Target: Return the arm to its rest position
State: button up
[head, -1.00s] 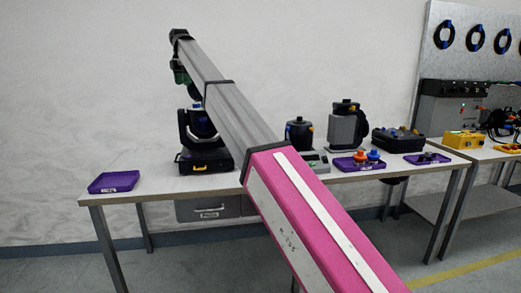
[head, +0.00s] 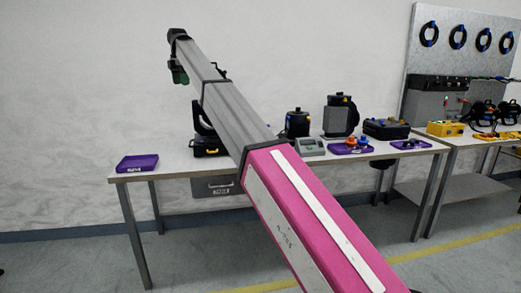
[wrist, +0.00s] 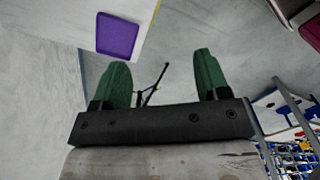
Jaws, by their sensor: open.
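My arm (head: 225,105) reaches up and away across the head view, in front of the white table. My gripper (wrist: 162,85) shows in the wrist view with its two green fingers wide apart and nothing between them. In the head view a green finger part (head: 179,73) shows at the arm's far upper end, against the wall and above the table.
The white table (head: 172,172) holds a purple tray (head: 137,163) at its left end, a black moving-head lamp partly behind my arm, black devices (head: 341,116) and more purple trays (head: 350,148). A second bench stands at the right. The floor in front is open.

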jog(key=s+d+f+m, duration=0.2)
jog(key=d+f+m, duration=0.2)
jog(key=d+f, duration=0.8)
jog(key=s+d+f+m, duration=0.2)
jog(key=d+f+m, duration=0.45)
jog(key=f, duration=0.95)
jog(key=s+d+f+m, duration=0.2)
jog(key=d+f, duration=1)
jog(key=f, duration=0.1)
jog(key=s+d+f+m, duration=0.7)
jog(key=s+d+f, duration=0.4)
jog(key=s, duration=0.2)
jog(key=s+d+f+m, duration=0.7)
jog(key=s+d+f, duration=0.5)
jog(key=s, duration=0.2)
jog(key=shift+s+f, duration=0.2)
jog(key=shift+s, duration=0.05)
